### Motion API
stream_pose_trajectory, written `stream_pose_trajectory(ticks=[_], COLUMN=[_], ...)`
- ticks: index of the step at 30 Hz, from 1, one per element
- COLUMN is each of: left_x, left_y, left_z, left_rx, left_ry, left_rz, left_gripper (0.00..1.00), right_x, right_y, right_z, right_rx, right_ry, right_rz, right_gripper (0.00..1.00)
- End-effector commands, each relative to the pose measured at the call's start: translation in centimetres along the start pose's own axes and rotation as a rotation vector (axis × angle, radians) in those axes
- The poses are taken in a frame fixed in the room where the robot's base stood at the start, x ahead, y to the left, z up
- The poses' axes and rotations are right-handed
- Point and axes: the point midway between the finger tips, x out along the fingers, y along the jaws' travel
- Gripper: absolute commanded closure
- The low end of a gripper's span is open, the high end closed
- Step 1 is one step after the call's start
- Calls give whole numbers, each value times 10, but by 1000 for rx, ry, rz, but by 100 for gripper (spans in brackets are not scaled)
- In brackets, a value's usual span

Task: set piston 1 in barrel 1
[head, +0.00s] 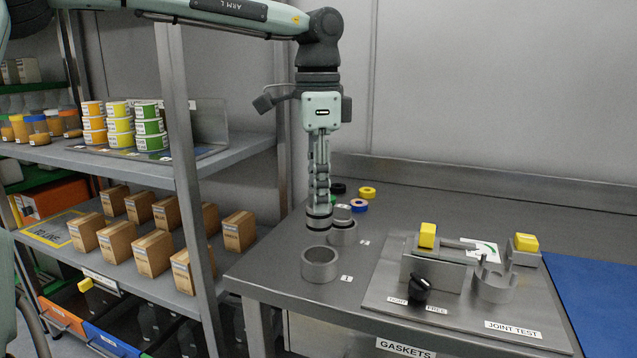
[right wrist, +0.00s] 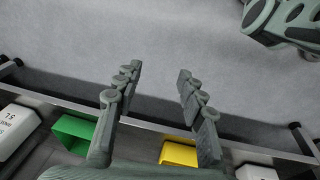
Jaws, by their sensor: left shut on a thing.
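My left gripper (head: 319,188) points straight down in the head view and is shut on a piston (head: 319,218), a grey cylinder with dark bands, held upright. An open grey barrel (head: 320,268) stands on the steel bench in front of and below the piston, beside a small label. A second barrel (head: 343,236) stands just behind it, partly hidden by the held piston. The labels are too small to read surely, so I cannot tell which is barrel 1. My right gripper (right wrist: 158,78) is open and empty in the right wrist view.
Coloured gasket rings (head: 367,192) lie at the back of the bench (head: 285,285). A joint test plate (head: 450,312) with a black knob and yellow-topped clamps stands right of the barrels. A shelf rack (head: 185,165) with boxes and tubs stands at the left.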

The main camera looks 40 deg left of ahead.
Motion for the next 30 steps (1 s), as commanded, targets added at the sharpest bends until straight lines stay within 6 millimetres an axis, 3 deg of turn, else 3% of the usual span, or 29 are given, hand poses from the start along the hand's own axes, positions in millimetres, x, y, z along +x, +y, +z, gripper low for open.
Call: stream_pose_trajectory(ticks=[19, 30], left_x=[40, 48], left_y=[-1, 0], left_z=[0, 1], left_rx=[2, 2], left_ry=[1, 1], left_rz=[-3, -2], left_gripper=[100, 100], right_x=[-1, -25], right_y=[1, 8], right_z=[-7, -33], right_rx=[5, 26], right_ry=[5, 36], right_rz=[1, 6], right_gripper=[60, 60])
